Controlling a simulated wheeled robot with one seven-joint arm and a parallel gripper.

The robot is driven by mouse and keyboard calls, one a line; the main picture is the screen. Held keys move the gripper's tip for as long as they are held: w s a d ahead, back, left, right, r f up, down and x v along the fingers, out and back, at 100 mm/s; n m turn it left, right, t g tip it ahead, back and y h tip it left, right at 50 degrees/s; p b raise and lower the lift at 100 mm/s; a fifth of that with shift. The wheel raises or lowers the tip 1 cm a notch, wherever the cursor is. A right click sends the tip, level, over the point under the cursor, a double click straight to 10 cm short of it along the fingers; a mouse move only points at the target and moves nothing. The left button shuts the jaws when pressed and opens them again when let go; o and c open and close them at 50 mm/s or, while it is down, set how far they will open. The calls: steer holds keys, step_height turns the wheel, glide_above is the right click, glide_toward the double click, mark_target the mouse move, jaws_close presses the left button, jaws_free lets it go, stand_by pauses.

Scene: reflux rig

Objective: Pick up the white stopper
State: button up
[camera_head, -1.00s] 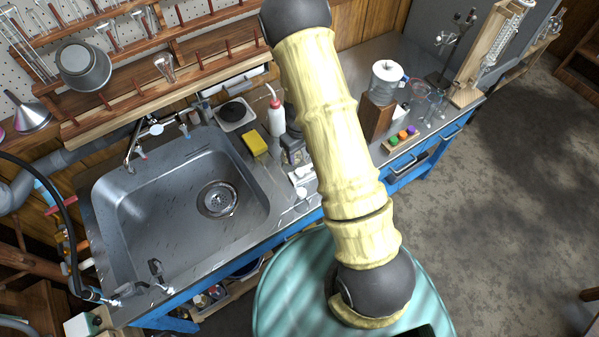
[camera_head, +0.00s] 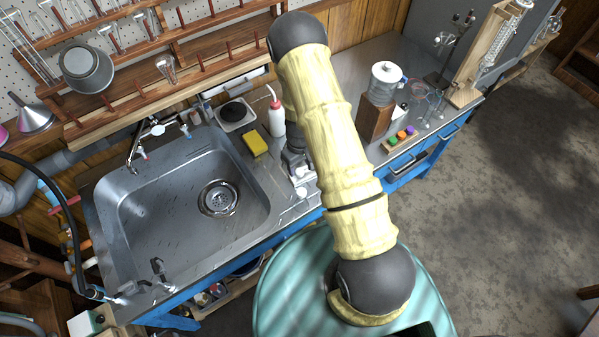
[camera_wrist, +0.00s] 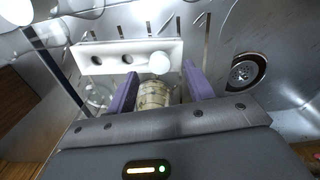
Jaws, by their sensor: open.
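In the wrist view, a round white stopper (camera_wrist: 159,62) sits at the right end of a white rack (camera_wrist: 105,47) with several dark holes. My gripper (camera_wrist: 158,76) is open. Its two purple fingers are spread apart, with the stopper just beyond the tips and roughly between them. A pale cream banded shape (camera_wrist: 155,95) shows between the fingers; I cannot tell whether it is an object or a reflection. In the head view, the small white rack (camera_head: 307,178) is at the counter's front edge, partly hidden by my arm, and my gripper is mostly hidden.
The sink (camera_head: 170,200) lies to the left. A wooden block (camera_head: 374,120) and coloured stoppers (camera_head: 400,137) are to the right. Clear glassware (camera_wrist: 95,95) lies near the left finger.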

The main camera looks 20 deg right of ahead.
mark_target(299, 171)
steer(key=shift+w+f+p, duration=0.1)
steer(key=shift+f+p, duration=0.35)
steer(key=shift+f, duration=1.35)
steer(key=shift+c, duration=0.4)
steer(key=c, duration=1)
